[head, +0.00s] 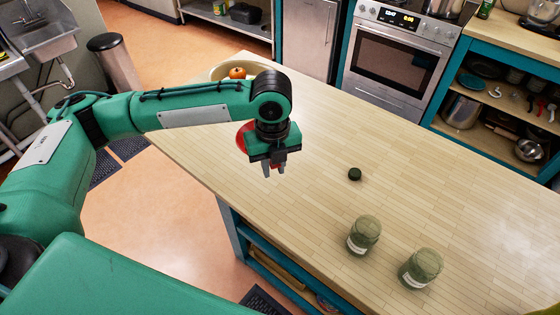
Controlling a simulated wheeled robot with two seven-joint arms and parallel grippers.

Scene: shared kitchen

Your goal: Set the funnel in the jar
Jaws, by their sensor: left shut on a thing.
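My left gripper (274,170) points down over the left edge of the wooden counter. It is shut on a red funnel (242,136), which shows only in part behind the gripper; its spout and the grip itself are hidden. Two greenish glass jars with pale labels stand upright on the counter, right of and nearer than the gripper: one jar (364,236) and a second jar (421,268) further right. The funnel is apart from both jars. My right gripper is not in view.
A bowl (218,70) with orange fruit (237,72) stands at the far left end. The counter's middle and right are clear.

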